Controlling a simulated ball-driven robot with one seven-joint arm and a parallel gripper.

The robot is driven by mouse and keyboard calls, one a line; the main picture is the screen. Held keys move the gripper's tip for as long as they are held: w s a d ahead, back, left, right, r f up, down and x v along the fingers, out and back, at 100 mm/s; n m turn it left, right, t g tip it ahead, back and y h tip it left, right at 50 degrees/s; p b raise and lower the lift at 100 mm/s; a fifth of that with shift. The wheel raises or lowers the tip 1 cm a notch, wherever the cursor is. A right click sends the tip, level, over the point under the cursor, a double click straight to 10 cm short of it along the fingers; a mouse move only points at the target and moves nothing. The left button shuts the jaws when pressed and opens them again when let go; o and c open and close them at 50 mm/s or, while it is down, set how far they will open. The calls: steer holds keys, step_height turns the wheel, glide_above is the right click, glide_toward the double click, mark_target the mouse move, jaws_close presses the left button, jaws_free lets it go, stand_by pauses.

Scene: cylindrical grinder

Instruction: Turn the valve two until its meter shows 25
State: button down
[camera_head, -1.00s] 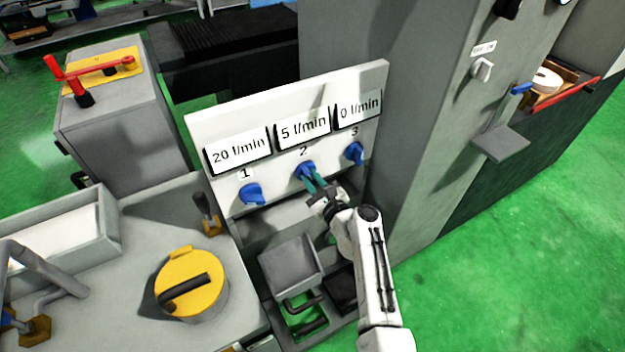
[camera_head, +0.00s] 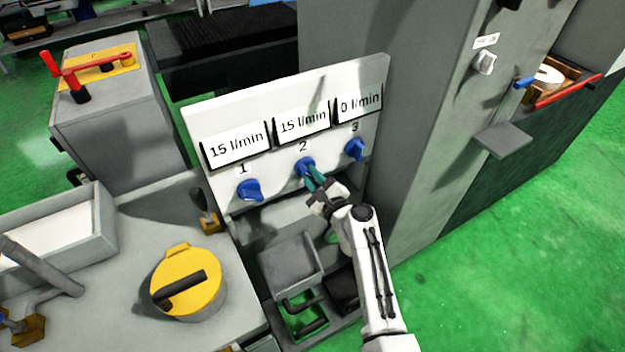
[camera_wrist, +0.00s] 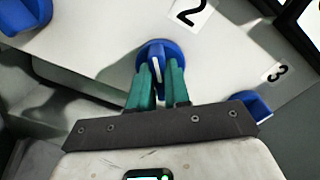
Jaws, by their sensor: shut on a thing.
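The white panel (camera_head: 290,95) carries three blue valves with meters above them. Valve two (camera_head: 304,167) is in the middle, and its meter (camera_head: 303,124) reads 15 l/min. My gripper (camera_head: 313,178) is at valve two, with its green fingers shut on the knob. In the wrist view, the fingers (camera_wrist: 156,82) stand on both sides of the blue knob (camera_wrist: 155,52), which has a white mark. The fingers hide part of the knob.
Valve one (camera_head: 249,190) is left, its meter (camera_head: 236,145) at 15 l/min. Valve three (camera_head: 355,150) is right, its meter (camera_head: 359,104) at 0 l/min. A grey cabinet (camera_head: 400,150) rises close to the right. A yellow-lidded container (camera_head: 190,270) stands lower left.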

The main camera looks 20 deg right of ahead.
steer(key=n+b, duration=0.3)
steer(key=n, duration=0.2)
steer(key=shift+w+a, duration=0.1)
steer(key=shift+a, duration=0.05)
steer(key=shift+r+n+b, duration=0.1)
steer(key=shift+n+b, duration=0.8)
steer(key=shift+n, duration=1.1)
steer(key=shift+a, duration=0.1)
steer(key=c, duration=1.1)
jaws_free()
steer(key=shift+f, duration=0.2)
